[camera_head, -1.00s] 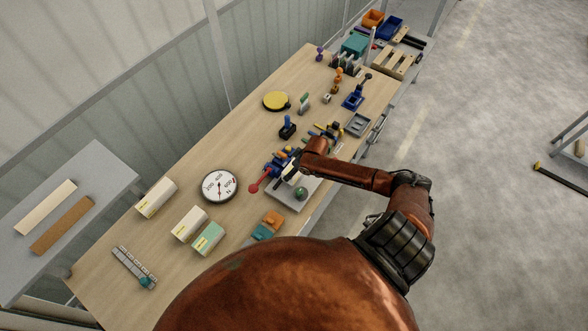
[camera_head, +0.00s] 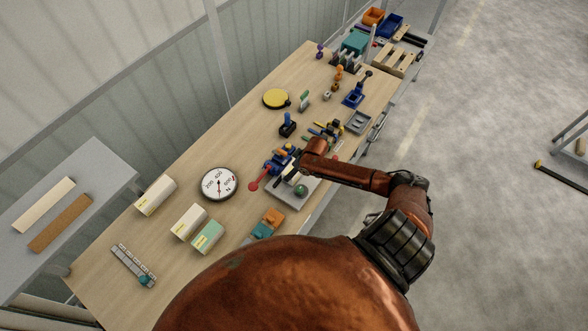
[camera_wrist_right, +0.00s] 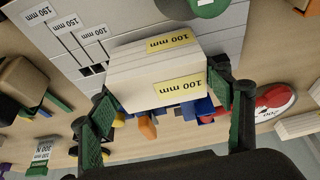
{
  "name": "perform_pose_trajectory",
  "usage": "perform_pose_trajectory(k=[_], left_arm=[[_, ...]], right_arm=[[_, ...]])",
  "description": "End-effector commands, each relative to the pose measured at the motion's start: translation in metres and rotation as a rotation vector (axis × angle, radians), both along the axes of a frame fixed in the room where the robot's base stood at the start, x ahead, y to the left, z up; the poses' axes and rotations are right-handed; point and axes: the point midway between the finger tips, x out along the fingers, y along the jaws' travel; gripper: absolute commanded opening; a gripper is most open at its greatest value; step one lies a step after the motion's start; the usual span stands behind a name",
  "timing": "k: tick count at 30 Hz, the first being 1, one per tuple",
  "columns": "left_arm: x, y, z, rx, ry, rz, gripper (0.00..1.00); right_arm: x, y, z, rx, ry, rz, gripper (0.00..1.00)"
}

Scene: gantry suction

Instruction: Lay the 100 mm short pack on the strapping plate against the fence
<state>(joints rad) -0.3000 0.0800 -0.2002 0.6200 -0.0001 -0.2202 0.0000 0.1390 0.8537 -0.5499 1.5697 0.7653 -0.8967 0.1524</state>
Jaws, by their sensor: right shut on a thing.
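The short pack (camera_wrist_right: 158,85) is white with yellow "100 mm" labels. In the right wrist view it lies between the green-padded fingers of my right gripper (camera_wrist_right: 168,125), which is shut on it. The grey strapping plate (camera_wrist_right: 75,45), with line marks labelled 190, 150 and 100 mm, shows behind the pack. In the head view my right gripper (camera_head: 288,173) is over the back part of the plate (camera_head: 288,198), and the pack is mostly hidden. I cannot tell whether the pack touches the plate or the fence. My left gripper is not in view.
A green knob (camera_head: 300,190) stands on the plate. A blue tool with a red lever (camera_head: 259,180) is close behind the gripper. A dial (camera_head: 220,184) and several packs (camera_head: 155,195) lie to the left; orange and teal blocks (camera_head: 268,222) are in front.

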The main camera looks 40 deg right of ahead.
Motion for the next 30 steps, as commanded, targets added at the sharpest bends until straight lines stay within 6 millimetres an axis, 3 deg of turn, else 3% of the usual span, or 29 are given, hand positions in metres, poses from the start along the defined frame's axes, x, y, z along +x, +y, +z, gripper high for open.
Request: perform_pose_trajectory(k=[10, 11, 19, 30], left_arm=[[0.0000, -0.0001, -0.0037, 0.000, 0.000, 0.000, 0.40], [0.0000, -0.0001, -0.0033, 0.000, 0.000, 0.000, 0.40], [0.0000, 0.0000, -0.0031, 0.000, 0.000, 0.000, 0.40], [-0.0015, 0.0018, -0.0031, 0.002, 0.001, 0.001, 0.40]], right_arm=[[0.0006, 0.0002, -0.0081, 0.000, -0.001, 0.000, 0.41], [0.0007, 0.0001, -0.0074, 0.000, -0.001, 0.001, 0.74], [0.0003, 0.0001, -0.0073, 0.000, -0.001, 0.000, 0.92], [-0.0018, -0.0009, -0.0035, 0.000, 0.000, 0.000, 0.92]])
